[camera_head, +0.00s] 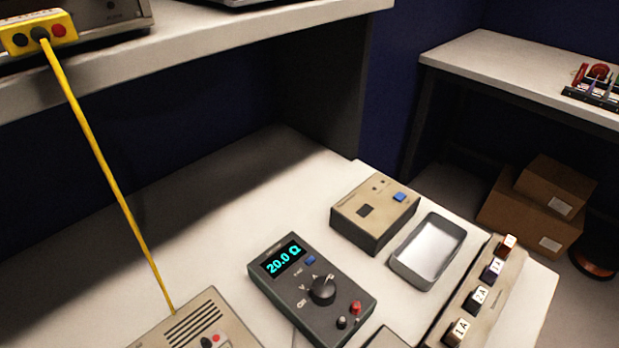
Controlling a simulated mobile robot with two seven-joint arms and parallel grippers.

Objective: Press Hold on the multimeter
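The multimeter (284,290) is a dark grey handheld unit lying on the white bench, seen in the head view at the lower middle. Its lit display (283,260) reads "20.0 Ω" in cyan. A small blue button (310,260) sits just right of the display; its label is too small to read. Below it is a black rotary dial (322,290), then a red jack (355,307) and a dark jack (341,323) near the lower end. Neither of my grippers is in view, and nothing covers the meter's face.
A beige box with a blue button (374,210) and an empty metal tray (428,250) stand right of the meter. A strip of labelled fuses (478,300) lies further right. A yellow cable (100,165) runs down to a vented beige unit (196,325). The bench behind the meter is clear.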

